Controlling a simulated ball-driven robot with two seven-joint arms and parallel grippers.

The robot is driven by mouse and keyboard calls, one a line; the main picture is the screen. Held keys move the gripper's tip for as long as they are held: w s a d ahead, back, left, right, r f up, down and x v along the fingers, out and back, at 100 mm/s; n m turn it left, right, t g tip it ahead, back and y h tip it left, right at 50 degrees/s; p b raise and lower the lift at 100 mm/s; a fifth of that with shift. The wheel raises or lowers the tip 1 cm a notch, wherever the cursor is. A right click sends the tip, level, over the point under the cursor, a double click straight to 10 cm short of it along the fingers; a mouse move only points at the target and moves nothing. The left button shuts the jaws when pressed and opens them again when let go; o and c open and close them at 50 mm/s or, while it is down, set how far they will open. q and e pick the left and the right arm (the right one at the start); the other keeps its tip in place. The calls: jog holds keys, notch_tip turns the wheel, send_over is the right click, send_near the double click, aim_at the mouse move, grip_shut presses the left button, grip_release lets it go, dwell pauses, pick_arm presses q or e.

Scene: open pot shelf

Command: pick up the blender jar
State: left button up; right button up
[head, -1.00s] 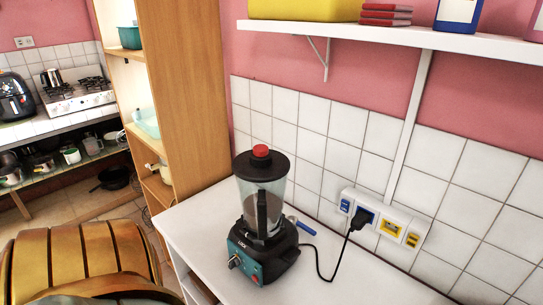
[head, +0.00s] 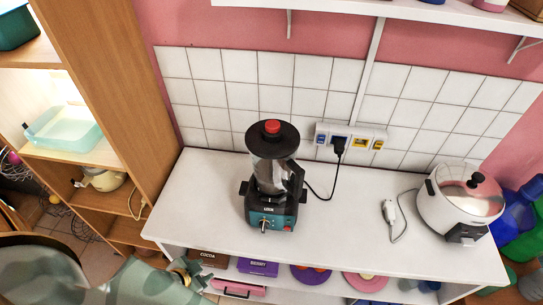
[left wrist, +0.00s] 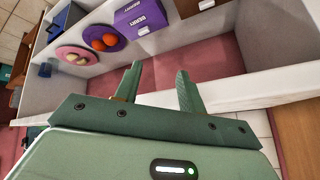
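The blender jar (head: 268,176) is clear with a black lid and red cap. It stands upright on its black and teal blender base (head: 270,213) on the white counter (head: 350,210) in the head view. My left gripper (head: 190,272) is at the lower left of the head view, below and in front of the counter's left edge, apart from the jar. In the left wrist view the two green fingers of the left gripper (left wrist: 157,88) are spread apart with nothing between them. The jar is outside the left wrist view. My right gripper is not in view.
A white rice cooker (head: 459,202) stands at the counter's right, with a loose plug (head: 389,212) beside it. The blender's cord runs to a wall outlet (head: 350,137). A wooden shelf (head: 115,100) rises at left.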

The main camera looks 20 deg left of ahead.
pick_arm(q)
jog(key=w+d+r+t+h+p, duration=0.1)
jog(key=w+d+r+t, duration=0.2)
jog(key=r, duration=0.6)
jog(key=w+d+r+h+p, duration=0.1)
jog(key=w+d+r+h, duration=0.3)
jog(key=r, duration=0.6)
jog(key=t+p, duration=0.1)
jog(key=p, duration=0.1)
send_near(295, 187)
jog(key=shift+m+t+h, duration=0.3)
jog(key=shift+t+h, duration=0.1)
jog(key=w+d+f, duration=0.2)
jog(key=w+f, duration=0.1)
jog(key=shift+w+f, duration=0.25)
jog(key=shift+w, duration=0.05)
jog(key=shift+w+d+f, duration=0.15)
jog(key=shift+w+d, duration=0.15)
jog(key=shift+w, duration=0.15)
jog(key=x, duration=0.5)
jog(key=shift+w, duration=0.25)
jog(key=shift+s+a+r, duration=0.1)
jog(key=shift+r, duration=0.15)
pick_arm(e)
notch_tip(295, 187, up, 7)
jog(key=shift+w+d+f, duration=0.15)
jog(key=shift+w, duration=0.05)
pick_arm(q)
grip_shut()
